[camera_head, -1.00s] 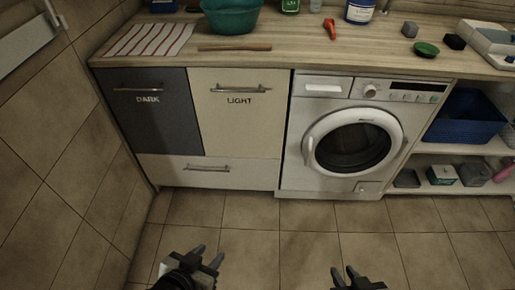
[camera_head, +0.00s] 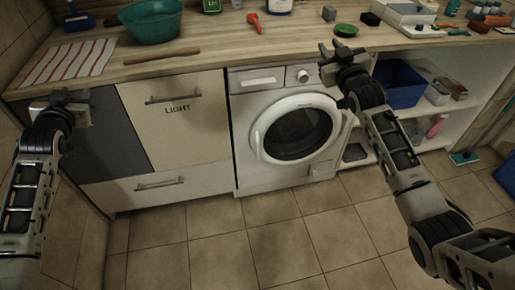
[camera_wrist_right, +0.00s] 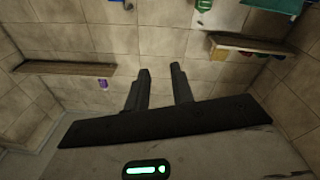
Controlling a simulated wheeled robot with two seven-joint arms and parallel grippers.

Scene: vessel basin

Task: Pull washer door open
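The white washer (camera_head: 244,168) stands under the counter, and its round door (camera_head: 297,133) with dark glass and a white ring looks closed. A raised grip shows on the ring's left side. My right gripper (camera_head: 336,55) is above and right of the door, near the counter's front edge, apart from the door. In the right wrist view my right gripper (camera_wrist_right: 160,69) has its two fingers apart with nothing between them. My left gripper (camera_head: 70,98) is at the far left in front of the dark cabinet; its finger opening is unclear.
The wooden counter (camera_head: 215,55) holds a green basin (camera_head: 150,20), a striped cloth (camera_head: 68,62) and a red item (camera_head: 254,22). Cabinet drawers are left of the washer. An open shelf with a blue crate (camera_head: 402,84) is to its right. The tiled floor (camera_head: 240,235) in front is clear.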

